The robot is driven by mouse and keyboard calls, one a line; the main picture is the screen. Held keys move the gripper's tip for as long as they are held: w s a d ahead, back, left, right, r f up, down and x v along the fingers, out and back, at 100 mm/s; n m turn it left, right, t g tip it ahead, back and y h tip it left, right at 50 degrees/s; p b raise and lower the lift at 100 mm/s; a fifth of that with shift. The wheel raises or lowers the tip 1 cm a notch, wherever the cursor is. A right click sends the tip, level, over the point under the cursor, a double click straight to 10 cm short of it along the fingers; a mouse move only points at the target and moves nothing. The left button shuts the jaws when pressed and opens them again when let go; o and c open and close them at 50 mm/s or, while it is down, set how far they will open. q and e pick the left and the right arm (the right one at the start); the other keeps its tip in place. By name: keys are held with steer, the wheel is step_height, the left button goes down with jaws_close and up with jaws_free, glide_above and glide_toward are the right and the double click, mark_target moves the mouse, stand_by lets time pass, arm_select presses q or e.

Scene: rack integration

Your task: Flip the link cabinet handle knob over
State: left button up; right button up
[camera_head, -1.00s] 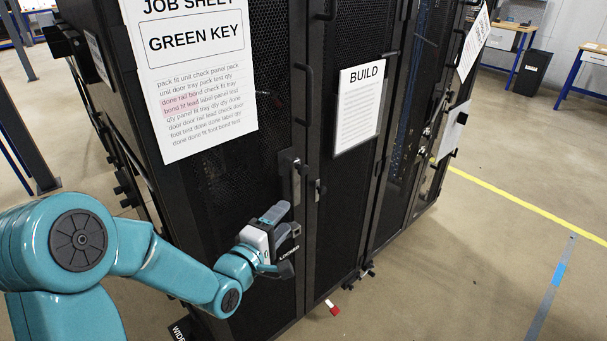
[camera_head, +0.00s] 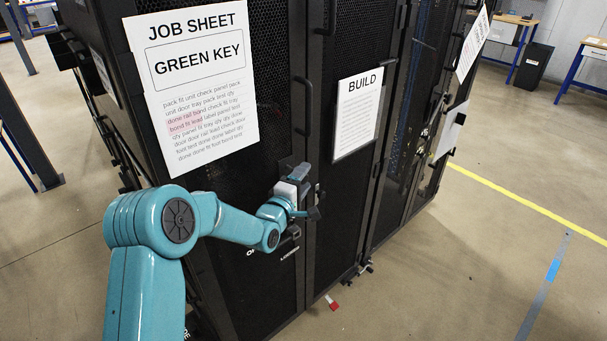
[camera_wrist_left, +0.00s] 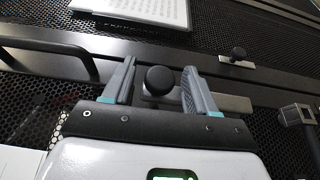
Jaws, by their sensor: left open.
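The dark round handle knob (camera_wrist_left: 159,80) sits on a grey plate on the cabinet door in the left wrist view. My left gripper (camera_wrist_left: 160,70) is open, with one grey finger on each side of the knob and small gaps visible on both sides. In the head view my left gripper (camera_head: 303,190) is at the front edge of the black cabinet (camera_head: 215,195), over the handle area, and hides the knob. Whether the fingers reach past the knob's depth cannot be told. My right gripper is not in view.
A second knob (camera_wrist_left: 238,54) sits on the neighbouring door. A bar handle (camera_head: 301,98) stands out above my gripper. A GREEN KEY job sheet (camera_head: 196,85) and a BUILD sheet (camera_head: 357,112) hang on the doors. The floor (camera_head: 440,270) at right is open.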

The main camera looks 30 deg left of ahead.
arm_select(q)
steer(key=shift+w, duration=0.25)
jaws_close()
steer(key=a+b, duration=0.1)
steer(key=w+a+b, duration=0.1)
steer(key=a+b, duration=0.1)
steer(key=shift+w+r, duration=0.1)
steer(key=shift+w, duration=0.05)
jaws_free()
steer(key=shift+a, duration=0.2)
